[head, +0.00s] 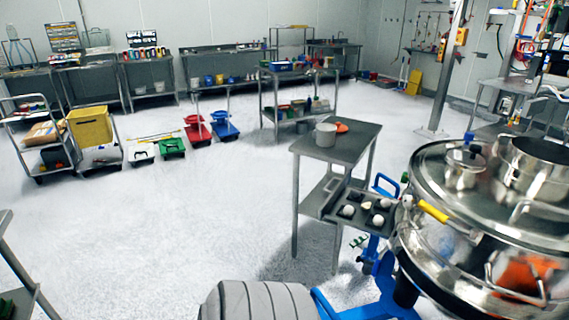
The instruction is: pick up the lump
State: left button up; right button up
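Several small round whitish pieces lie on a dark tray (331,211) at the front of a grey metal table, in the head view right of centre. One pale piece (347,211) is at the left of the tray and another (378,219) is at its front right. They are too small to tell which one is the lump. Neither of my grippers is in view.
A large shiny steel sifter (460,235) with pots on its lid fills the right side, with a blue frame (373,262) beside it. The grey table (350,140) holds a white pot (326,134) and an orange item. Open floor (170,230) lies to the left.

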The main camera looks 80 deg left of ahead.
aim_at(367, 205)
jog(key=u, duration=1.1)
jog(key=i, duration=0.25)
